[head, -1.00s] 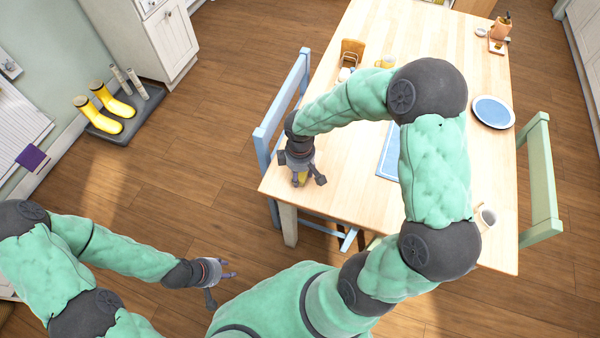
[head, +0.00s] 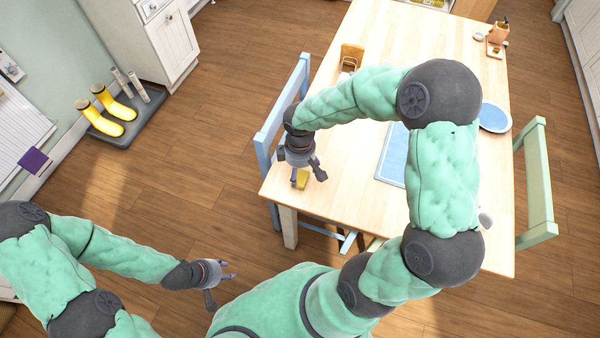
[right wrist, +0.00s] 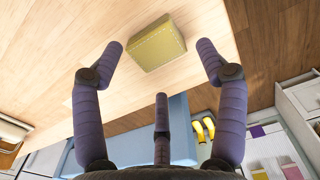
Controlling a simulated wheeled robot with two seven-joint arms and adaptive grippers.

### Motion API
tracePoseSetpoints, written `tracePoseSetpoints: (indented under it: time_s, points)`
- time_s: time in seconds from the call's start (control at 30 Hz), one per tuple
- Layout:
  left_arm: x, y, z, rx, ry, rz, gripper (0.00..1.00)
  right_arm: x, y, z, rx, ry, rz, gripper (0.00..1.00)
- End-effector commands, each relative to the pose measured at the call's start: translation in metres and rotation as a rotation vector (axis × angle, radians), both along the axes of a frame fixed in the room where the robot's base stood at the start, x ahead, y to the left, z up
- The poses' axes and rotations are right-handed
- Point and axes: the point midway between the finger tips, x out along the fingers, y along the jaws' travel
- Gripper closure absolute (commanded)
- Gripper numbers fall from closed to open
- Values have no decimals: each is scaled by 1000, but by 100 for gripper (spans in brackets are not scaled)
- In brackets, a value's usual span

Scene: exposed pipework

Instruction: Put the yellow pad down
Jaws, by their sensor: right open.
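The yellow pad (head: 301,179) lies on the wooden table (head: 341,188) near its front left corner. In the right wrist view the yellow pad (right wrist: 158,43) rests on the tabletop between and beyond the spread fingers. My right gripper (head: 307,174) is open just above the pad, its fingers apart from it; the fingers also show in the right wrist view (right wrist: 160,58). My left gripper (head: 222,285) is off to the lower left over the floor, away from the table. Its fingers look spread, with nothing between them.
A blue chair (head: 283,118) stands against the table's left side, close to my right gripper. A green chair (head: 538,185) is on the right. A blue placemat (head: 392,155) and a blue plate (head: 494,117) lie on the table. Yellow boots (head: 104,118) stand on a floor tray.

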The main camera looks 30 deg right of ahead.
Motion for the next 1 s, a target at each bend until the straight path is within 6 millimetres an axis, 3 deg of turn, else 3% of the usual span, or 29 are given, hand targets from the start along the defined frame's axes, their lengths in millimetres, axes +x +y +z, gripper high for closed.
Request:
tracePoseSetpoints:
  time_s: [0.1,0.4,0.87,1.0]
  points:
    - [0,0,13,0,0,0,60,0,0,30,0,-3,0,27]
    - [0,0,26,0,0,0,60,0,0,70,0,0,0,27]
    - [0,0,27,0,0,0,60,-1,0,76,1,2,0,27]
    - [0,0,27,0,0,0,60,-1,7,65,23,8,-14,27]
